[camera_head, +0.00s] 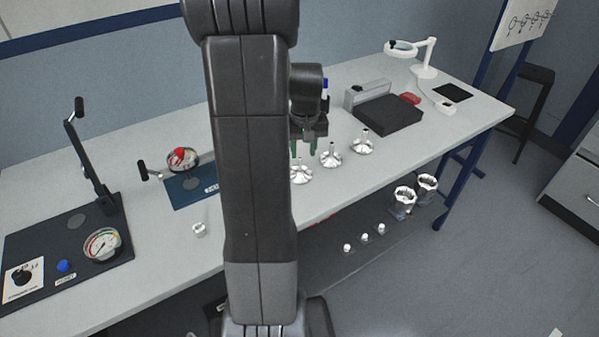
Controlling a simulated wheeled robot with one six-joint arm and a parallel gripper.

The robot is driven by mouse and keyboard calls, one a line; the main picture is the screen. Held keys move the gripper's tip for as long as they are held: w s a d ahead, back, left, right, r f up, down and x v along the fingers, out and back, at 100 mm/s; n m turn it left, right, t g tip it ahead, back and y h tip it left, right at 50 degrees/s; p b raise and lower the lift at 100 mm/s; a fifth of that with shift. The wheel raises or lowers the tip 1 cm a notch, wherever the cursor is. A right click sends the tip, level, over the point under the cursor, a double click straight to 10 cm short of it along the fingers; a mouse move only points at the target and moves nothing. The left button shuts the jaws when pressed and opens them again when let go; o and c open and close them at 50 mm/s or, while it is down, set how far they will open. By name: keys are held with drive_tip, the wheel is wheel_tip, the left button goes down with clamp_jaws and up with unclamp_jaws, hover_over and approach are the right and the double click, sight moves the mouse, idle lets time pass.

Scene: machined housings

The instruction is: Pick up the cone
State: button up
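Three shiny metal cones with wide round bases and thin upright stems stand in a slanting row on the grey bench: a left one (301,175), a middle one (331,157) and a right one (362,146). My gripper (305,150) points down just above and behind the left cone, with its green fingers apart. I see nothing held between them. My own arm covers part of the gripper and the bench left of the left cone. I cannot tell the exact height of the fingers above the bench.
A dark box (388,121), a grey device (366,95) and a white magnifier lamp (427,68) stand behind right. Gauge fixtures with levers (101,245) (183,159) and a small metal part (199,229) are left. Several metal parts (404,201) sit on a lower shelf. The bench's front edge is close to the cones.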

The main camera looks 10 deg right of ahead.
sight(300, 158)
drive_tip(key=shift+s+a+f, duration=0.1)
drive_tip(key=shift+a+f, duration=0.05)
drive_tip(key=shift+f, duration=0.35)
drive_tip(key=shift+w+a+f+p, duration=0.15)
drive_tip(key=shift+w+f+p, duration=0.05)
drive_tip(key=shift+f, duration=1)
drive_tip(key=shift+w+a+f+p, duration=0.1)
drive_tip(key=shift+w+f+p, duration=0.05)
drive_tip(key=shift+f, duration=1)
clamp_jaws()
